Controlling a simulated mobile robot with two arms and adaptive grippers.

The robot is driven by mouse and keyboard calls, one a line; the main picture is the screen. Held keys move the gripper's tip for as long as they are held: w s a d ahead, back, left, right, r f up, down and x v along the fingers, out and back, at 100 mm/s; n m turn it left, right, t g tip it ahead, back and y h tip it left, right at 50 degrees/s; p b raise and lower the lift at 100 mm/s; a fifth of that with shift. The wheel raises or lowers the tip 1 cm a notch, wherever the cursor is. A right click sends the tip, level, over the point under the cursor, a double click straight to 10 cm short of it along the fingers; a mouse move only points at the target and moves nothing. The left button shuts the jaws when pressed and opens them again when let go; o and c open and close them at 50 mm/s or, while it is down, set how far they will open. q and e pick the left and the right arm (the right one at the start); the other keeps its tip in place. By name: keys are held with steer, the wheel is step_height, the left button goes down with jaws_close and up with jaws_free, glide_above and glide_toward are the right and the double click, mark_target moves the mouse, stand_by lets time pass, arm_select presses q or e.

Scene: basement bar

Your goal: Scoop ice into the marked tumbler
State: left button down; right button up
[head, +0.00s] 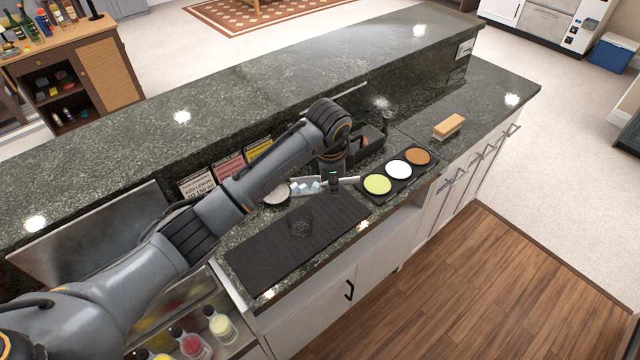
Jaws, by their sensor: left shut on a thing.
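My left gripper (334,180) reaches over the bar counter and is shut on the handle of a light-coloured scoop (322,181). Pale blue ice cubes (306,187) lie in the scoop, which looks about level. My right gripper is not in view.
A black tray with green, white and brown rounds (397,169) sits right of the mat. Upright cards (228,166) line the raised ledge. A brush (449,126) lies farther right. Bottles (192,343) stand in an open well at lower left. The right counter end is mostly clear.

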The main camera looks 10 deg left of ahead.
mark_target(304, 191)
arm_select(q)
steer(key=shift+w+d+r, duration=0.2)
steer(key=shift+d, duration=0.3)
steer(key=shift+f, duration=0.1)
steer(key=shift+s+a+f+h, duration=0.1)
steer(key=shift+a+f+h, duration=0.05)
steer(key=shift+f+h, duration=0.15)
steer(key=a+f+h+b, duration=0.1)
steer(key=a+t+h+b, duration=0.1)
steer(key=shift+s+f+n+h+b, duration=0.25)
steer(key=shift+f+n+h+b, duration=0.05)
steer(key=shift+f+n, duration=0.1)
steer(key=h+b, duration=0.1)
steer(key=a+r+h+b, duration=0.1)
steer(key=b, duration=0.1)
steer(key=t+h+b, duration=0.1)
steer(key=b, duration=0.1)
steer(key=shift+s+a+r+h, duration=0.15)
steer(key=shift+s+r+h, duration=0.05)
steer(key=shift+r+h, duration=0.1)
steer(key=a+h, duration=0.1)
steer(key=a+t+h+b, duration=0.1)
steer(key=s+a+r+n+h+b, duration=0.1)
steer(key=shift+t+h, duration=0.3)
steer(key=shift+t, duration=0.1)
steer(key=shift+s+a+r+t+h+b, duration=0.1)
steer(key=shift+a+r+t+h+b, duration=0.25)
steer(key=shift+a+r+h, duration=0.2)
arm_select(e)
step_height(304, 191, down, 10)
